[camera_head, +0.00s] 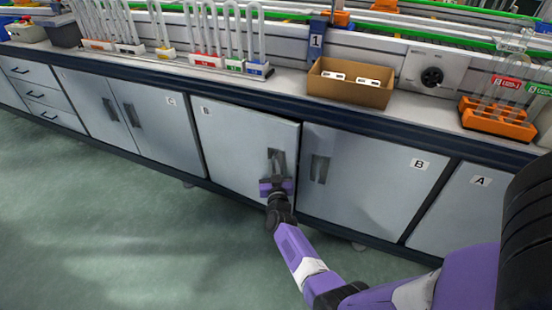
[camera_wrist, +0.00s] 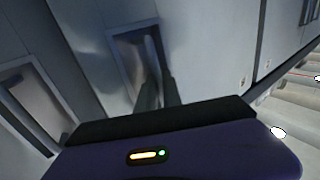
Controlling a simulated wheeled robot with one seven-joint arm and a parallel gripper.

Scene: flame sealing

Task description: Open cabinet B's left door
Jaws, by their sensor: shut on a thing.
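Cabinet B's left door (camera_head: 240,135) is a pale grey panel with a B label at its upper left. Its right edge stands slightly out from the cabinet front, so it looks a little ajar. Its recessed dark handle (camera_head: 277,155) is near that right edge. My gripper (camera_head: 277,172) is at this handle, its fingers shut on it. In the wrist view the fingers (camera_wrist: 157,90) reach into the handle recess (camera_wrist: 125,45) and partly hide the grip. Cabinet B's right door (camera_head: 375,175) is closed, with its own handle (camera_head: 319,168) just to the right.
Cabinet C (camera_head: 165,125) is closed to the left, and drawers (camera_head: 40,95) stand beyond it. Cabinet A (camera_head: 475,210) is at the right. The countertop carries tube racks, a cardboard box (camera_head: 350,85) and an orange rack (camera_head: 495,122). The green floor before the doors is clear.

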